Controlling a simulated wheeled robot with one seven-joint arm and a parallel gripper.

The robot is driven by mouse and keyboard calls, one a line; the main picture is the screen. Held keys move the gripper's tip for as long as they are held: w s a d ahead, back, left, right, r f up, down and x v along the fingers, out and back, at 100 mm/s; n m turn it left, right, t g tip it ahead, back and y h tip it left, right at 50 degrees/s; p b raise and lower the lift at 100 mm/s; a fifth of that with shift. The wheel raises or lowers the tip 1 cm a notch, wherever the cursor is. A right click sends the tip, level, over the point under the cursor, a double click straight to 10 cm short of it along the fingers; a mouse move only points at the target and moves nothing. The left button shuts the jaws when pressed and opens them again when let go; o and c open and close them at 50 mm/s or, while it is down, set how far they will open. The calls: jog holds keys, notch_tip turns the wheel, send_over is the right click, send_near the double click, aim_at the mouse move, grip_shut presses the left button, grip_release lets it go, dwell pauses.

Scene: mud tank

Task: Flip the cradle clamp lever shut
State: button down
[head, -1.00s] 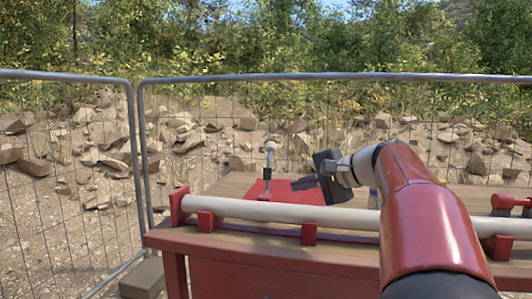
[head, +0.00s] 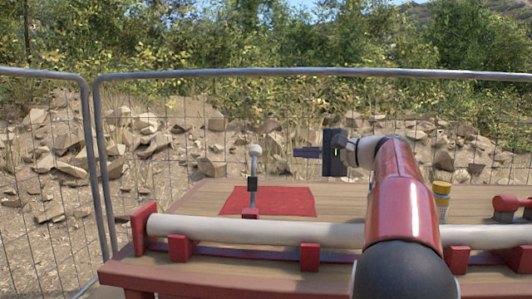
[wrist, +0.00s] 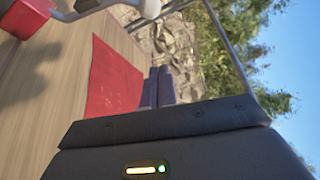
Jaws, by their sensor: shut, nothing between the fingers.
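The clamp lever (head: 253,167) stands upright at the left of the table. It has a pale round knob, a light shaft with a dark collar, and a small red base. My gripper (head: 297,153) is shut and empty, to the right of the lever at about knob height. Its dark fingers point left towards the knob, with a gap between. The lever's knob (wrist: 150,8) is at the top edge there, with the red base (wrist: 25,16) at upper left.
A long pale pipe (head: 270,230) lies in red cradle blocks along the table's front. A red mat (head: 290,201) lies behind it. A yellow-capped container (head: 441,200) stands right of my arm. A wire fence (head: 300,73) runs behind the wooden table.

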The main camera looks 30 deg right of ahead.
jog(key=w+a, duration=0.5)
jog(key=a, duration=0.2)
jog(key=shift+w+a, duration=0.3)
jog(key=shift+w, duration=0.05)
jog(key=shift+s, duration=0.1)
dwell(0.3)
